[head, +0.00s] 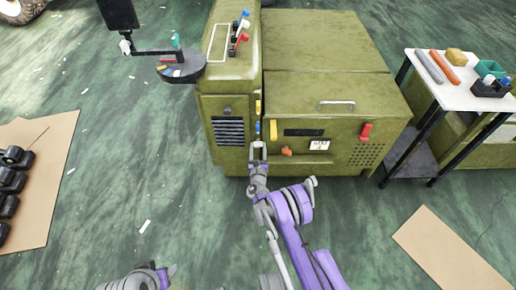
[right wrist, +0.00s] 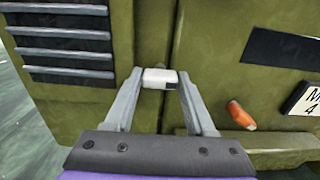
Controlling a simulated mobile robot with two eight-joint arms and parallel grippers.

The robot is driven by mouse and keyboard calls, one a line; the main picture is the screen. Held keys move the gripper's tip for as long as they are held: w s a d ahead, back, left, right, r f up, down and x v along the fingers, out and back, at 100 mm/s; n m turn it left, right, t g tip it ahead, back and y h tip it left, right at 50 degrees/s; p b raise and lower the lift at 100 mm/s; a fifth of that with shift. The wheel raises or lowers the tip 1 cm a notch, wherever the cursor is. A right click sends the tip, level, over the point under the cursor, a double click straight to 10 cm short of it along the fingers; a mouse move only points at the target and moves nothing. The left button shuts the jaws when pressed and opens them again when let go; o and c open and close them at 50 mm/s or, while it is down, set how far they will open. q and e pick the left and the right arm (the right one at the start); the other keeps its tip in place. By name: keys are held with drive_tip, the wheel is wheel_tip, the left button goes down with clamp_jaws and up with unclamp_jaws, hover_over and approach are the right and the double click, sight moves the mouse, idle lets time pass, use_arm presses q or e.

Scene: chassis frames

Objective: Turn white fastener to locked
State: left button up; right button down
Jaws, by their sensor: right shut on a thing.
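The white fastener (right wrist: 158,77) sits low on the seam between two panels of the olive green cabinet (head: 325,95). In the right wrist view it shows as a short white block lying crosswise, with a small dark part at its right end. My right gripper (head: 258,148) is at the cabinet front and shut on it, one finger on each side in the right wrist view (right wrist: 159,84). Whether the fastener is locked cannot be told. My left gripper (head: 160,276) shows only partly at the bottom left of the head view, away from the cabinet.
A yellow fastener (head: 258,107) and a blue fastener (head: 258,127) sit above on the same seam. An orange knob (right wrist: 241,116) and a red handle (head: 365,131) stick out to the right. A white-topped table (head: 459,94) stands at right.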

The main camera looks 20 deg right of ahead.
drive_tip(key=shift+m, duration=0.5)
drive_tip(key=shift+f+m+b, duration=0.1)
drive_tip(key=shift+m+b, duration=2.1)
drive_tip(key=shift+m, duration=6.2)
drive_tip(key=shift+c, duration=1.2)
unclamp_jaws()
drive_tip(key=shift+s, duration=0.1)
